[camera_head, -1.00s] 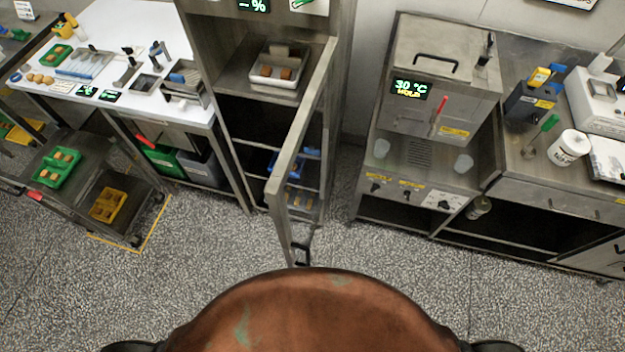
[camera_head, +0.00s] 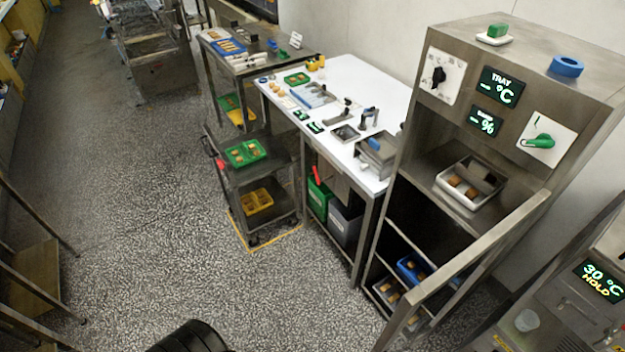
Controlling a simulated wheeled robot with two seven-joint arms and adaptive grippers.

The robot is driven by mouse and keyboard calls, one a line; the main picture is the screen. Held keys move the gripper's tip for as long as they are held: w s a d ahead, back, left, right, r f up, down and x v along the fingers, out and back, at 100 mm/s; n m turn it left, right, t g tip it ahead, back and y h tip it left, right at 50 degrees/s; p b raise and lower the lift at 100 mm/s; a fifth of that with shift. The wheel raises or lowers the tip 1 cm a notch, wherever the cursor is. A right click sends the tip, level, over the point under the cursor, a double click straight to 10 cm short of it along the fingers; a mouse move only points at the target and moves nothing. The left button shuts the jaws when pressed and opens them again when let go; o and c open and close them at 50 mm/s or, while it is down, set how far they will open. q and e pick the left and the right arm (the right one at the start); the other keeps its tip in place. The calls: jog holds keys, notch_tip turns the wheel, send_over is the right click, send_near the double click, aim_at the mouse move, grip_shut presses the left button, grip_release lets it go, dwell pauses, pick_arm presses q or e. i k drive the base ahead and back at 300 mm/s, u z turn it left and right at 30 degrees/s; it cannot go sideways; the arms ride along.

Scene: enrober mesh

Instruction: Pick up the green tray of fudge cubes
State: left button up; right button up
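A green tray (camera_head: 258,153) with a few small brown cubes sits on the top shelf of a grey wheeled cart (camera_head: 272,172), left of centre in the head view. A second, smaller-looking green tray (camera_head: 297,79) with brownish pieces lies on the white-topped table (camera_head: 352,82) behind the cart. I cannot tell the pieces' exact kind at this size. Neither of my grippers shows. A black part, likely of my arm, shows at the bottom edge, well apart from the cart.
A yellow tray (camera_head: 257,202) sits on the cart's lower shelf. Right of the table stands a steel cabinet (camera_head: 452,142) with its door (camera_head: 462,268) swung open into the floor space. Open speckled floor (camera_head: 160,200) lies left of and in front of the cart.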

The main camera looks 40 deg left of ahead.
aim_at(245, 154)
jog(key=u, duration=1.85)
jog(key=k, duration=1.1)
jog(key=u, duration=0.75)
jog(key=i, duration=1.8)
jog(key=u, duration=0.45)
jog(key=i, duration=2.05)
jog(key=z, duration=0.75)
jog(key=i, duration=1.35)
jog(key=z, duration=1.85)
jog(key=i, duration=0.7)
jog(key=z, duration=0.4)
